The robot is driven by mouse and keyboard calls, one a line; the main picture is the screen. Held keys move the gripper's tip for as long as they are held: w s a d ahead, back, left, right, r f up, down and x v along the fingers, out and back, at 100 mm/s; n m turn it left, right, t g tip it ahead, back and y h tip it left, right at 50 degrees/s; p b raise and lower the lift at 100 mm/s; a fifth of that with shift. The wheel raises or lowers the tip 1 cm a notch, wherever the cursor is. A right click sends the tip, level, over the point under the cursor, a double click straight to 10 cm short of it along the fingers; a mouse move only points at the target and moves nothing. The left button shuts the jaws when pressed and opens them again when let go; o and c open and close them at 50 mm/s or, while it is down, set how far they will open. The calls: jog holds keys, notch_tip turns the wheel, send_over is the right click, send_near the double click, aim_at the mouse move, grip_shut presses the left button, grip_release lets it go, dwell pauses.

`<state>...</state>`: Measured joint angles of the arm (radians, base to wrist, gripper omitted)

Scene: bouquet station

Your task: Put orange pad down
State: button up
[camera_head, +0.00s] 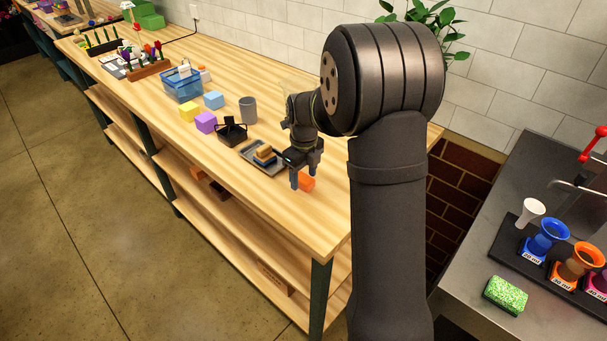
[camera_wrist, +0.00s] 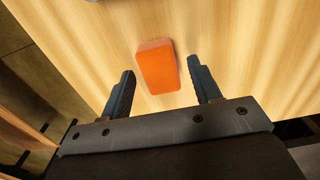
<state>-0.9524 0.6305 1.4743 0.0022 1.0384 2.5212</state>
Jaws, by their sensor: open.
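The orange pad (camera_wrist: 158,70) is a small block lying on the wooden table. It also shows in the head view (camera_head: 307,182), partly hidden behind my gripper. My gripper (camera_wrist: 163,87) is open, with one finger on each side of the pad's near end. There is a gap between the pad and each finger in the wrist view. In the head view my gripper (camera_head: 304,177) points down beside the pad, close to the tabletop.
A grey tray (camera_head: 247,153) with stacked blocks lies left of my gripper. The front right of the table is bare.

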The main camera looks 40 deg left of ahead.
aim_at(304, 178)
notch_tip(304, 178, up, 12)
jog(key=shift+r, duration=0.15)
dwell(0.3)
notch_tip(304, 178, down, 12)
jog(key=shift+f, duration=0.15)
notch_tip(304, 178, up, 3)
jog(key=shift+f, duration=0.2)
jog(key=shift+r, duration=0.8)
